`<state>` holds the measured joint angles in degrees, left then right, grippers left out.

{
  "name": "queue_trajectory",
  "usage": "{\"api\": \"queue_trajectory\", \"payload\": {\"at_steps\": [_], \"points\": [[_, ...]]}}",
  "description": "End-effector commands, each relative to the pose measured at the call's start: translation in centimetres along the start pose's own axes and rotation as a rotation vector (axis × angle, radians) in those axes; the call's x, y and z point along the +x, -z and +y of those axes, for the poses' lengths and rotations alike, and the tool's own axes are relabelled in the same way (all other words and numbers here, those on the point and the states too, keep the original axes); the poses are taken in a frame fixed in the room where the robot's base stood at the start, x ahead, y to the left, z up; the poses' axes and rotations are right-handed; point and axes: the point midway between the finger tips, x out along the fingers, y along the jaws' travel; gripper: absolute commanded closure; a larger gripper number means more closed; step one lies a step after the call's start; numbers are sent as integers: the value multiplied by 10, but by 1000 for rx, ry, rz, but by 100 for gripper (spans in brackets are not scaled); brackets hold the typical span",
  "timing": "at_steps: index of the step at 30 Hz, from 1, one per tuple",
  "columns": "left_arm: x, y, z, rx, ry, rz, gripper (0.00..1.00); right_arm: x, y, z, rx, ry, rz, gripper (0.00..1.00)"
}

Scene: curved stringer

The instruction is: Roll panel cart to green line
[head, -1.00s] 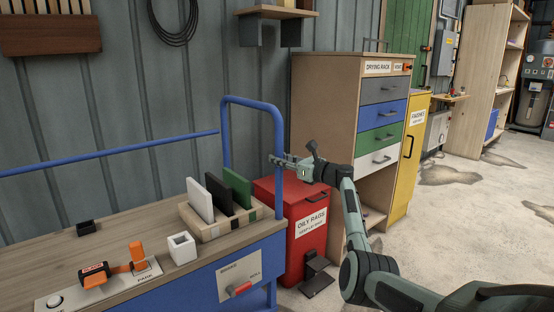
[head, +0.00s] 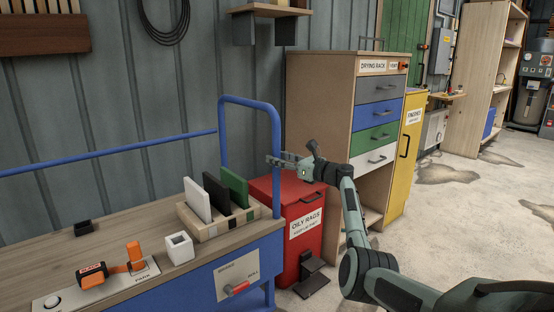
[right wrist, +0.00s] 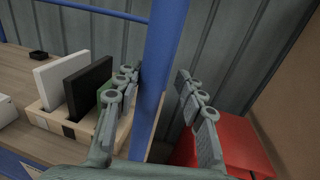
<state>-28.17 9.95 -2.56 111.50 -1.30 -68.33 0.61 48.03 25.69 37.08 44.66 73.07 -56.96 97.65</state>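The panel cart has a wooden top (head: 130,237), a blue body and a tall blue tube handle (head: 250,100) at its right end. A wooden slotted block (head: 222,226) on top holds a white, a black and a green panel upright. My right gripper (head: 282,161) is at the handle's near post. In the right wrist view its open fingers (right wrist: 160,100) stand either side of the blue post (right wrist: 158,85), with a gap on the right side. A brake plate with a red knob (head: 236,288) is on the cart's side. My left gripper and the green line are not in view.
A red oily rags bin (head: 308,228) with a pedal stands just right of the cart, behind my right arm. A drying rack (head: 320,100) and yellow cabinet (head: 410,150) stand beyond. Open concrete floor (head: 460,240) lies to the right. An orange lever (head: 135,255) is on the cart top.

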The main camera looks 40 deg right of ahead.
Motion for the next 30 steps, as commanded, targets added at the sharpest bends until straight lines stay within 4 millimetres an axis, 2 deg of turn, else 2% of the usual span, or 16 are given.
{"api": "queue_trajectory", "payload": {"at_steps": [9,13,17,24,30], "points": [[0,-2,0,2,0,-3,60,1,0,3,0,-6,-1,56],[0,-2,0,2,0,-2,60,-8,0,2,-2,-6,-2,56],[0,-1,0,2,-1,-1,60,-29,1,2,-4,-4,0,56],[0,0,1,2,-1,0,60,-82,1,1,-2,-3,1,56],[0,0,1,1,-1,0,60,-111,0,1,-1,-2,1,56]]}}
